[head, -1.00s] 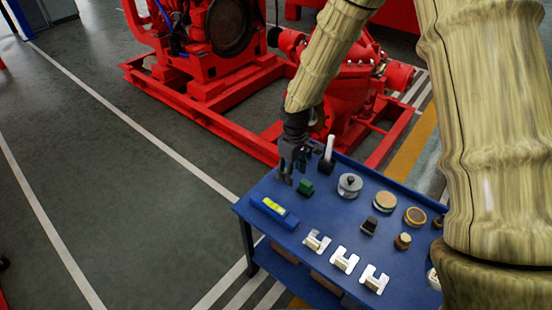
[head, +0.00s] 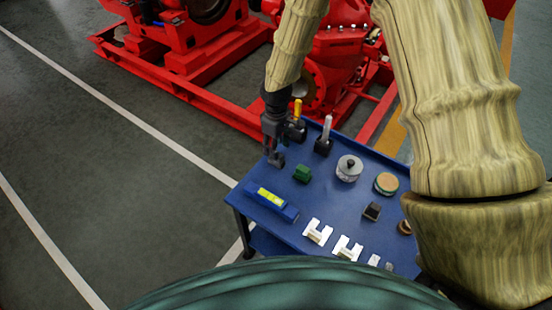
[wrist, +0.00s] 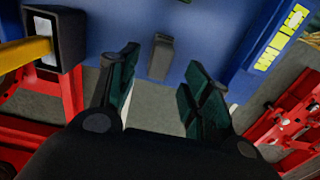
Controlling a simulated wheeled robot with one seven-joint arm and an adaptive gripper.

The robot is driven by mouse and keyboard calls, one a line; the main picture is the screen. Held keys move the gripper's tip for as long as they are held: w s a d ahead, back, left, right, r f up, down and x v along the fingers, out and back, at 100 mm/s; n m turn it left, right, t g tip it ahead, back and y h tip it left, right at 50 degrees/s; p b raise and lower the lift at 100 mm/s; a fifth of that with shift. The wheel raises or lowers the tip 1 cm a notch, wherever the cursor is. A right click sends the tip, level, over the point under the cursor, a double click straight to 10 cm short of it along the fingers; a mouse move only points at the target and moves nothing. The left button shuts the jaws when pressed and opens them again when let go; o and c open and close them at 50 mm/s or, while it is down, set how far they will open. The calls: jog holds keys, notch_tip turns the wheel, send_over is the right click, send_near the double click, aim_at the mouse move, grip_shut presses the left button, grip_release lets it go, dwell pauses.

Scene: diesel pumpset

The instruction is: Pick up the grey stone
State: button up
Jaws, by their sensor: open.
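A small grey block (wrist: 160,58), which looks like the grey stone, lies on the blue table near its edge in the wrist view. In the head view the grey stone (head: 277,160) shows just below my fingers, partly hidden by them. My gripper (head: 271,150) points down over the left back corner of the table. In the wrist view my gripper (wrist: 163,68) is open, with one dark green finger on each side of the stone in the picture. The fingers look apart from the stone; I cannot tell their exact height above it.
A dark holder (wrist: 62,55) with a yellow handle stands near my gripper. A green block (head: 302,173), a blue level (head: 272,203) and a pale-handled tool (head: 326,130) are close by. The red pumpset frame (head: 190,80) is behind the table (head: 330,200). Floor at left is clear.

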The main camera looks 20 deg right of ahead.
jog(key=shift+s+f, duration=0.2)
jog(key=shift+f, duration=0.35)
jog(key=shift+w+f, duration=0.1)
jog(key=shift+f, duration=1.6)
grip_shut()
